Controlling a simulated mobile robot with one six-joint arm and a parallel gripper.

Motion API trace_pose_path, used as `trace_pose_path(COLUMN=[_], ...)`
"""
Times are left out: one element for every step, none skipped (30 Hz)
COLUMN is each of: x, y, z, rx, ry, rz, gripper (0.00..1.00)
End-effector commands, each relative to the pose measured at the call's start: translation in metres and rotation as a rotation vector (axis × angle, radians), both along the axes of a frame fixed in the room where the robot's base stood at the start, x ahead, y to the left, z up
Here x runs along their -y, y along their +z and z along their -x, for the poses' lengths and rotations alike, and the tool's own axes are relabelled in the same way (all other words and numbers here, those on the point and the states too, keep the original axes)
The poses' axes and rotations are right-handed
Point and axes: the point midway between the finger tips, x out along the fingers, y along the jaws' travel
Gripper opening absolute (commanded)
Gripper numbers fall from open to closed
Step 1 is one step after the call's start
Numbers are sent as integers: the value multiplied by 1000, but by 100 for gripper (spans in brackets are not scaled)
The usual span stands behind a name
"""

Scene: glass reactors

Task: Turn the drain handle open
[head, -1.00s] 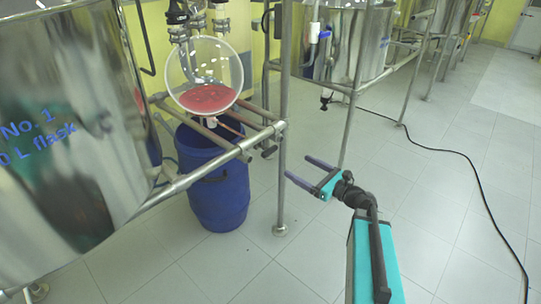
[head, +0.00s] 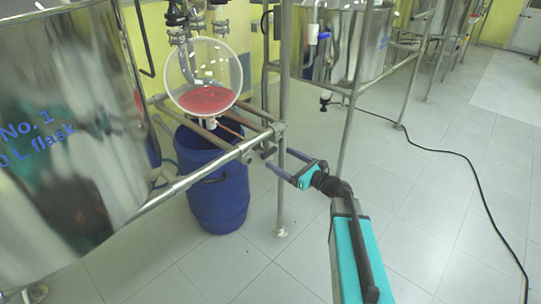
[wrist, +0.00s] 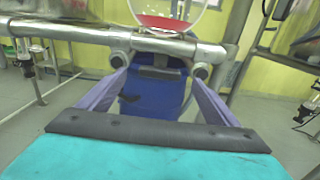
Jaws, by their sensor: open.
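The round glass flask (head: 203,75) holds red liquid and hangs above the metal frame. Its short drain outlet (head: 210,123) shows just under it, small in the head view. I cannot clearly make out the drain handle there; a thin reddish rod runs right from the outlet. The handle is not distinct there either.
A blue drum (head: 215,185) stands on the floor under the flask. The steel frame tube (head: 205,168) and an upright post (head: 282,200) lie close to my gripper. A large steel vessel (head: 70,130) fills the left. Floor at right is clear except for a black cable (head: 465,165).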

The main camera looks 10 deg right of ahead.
Motion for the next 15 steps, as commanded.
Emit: trace_pose_path(x=[-4,-7,-11,-13,-15,-18,-20,-22,-24,-26,-27,-28,-29,-30,-31], y=[-1,-1,-1,0,0,0,0,0,0,0,0,0,0,0,0], z=[-8,-12,-16,-19,-22,-26,-29,-32,-35,-36,-38,-40,-41,-42,-43], rx=[0,0,0,0,0,0,0,0,0,0,0,0,0,0,0], ry=[1,1,2,2,2,1,1,2,2,2,1,1,0,0,0], rz=[0,0,0,0,0,0,0,0,0,0,0,0,0,0,0], gripper=[84,84,84,84,84,84,84,84,84,84,84,84,84,84,84])
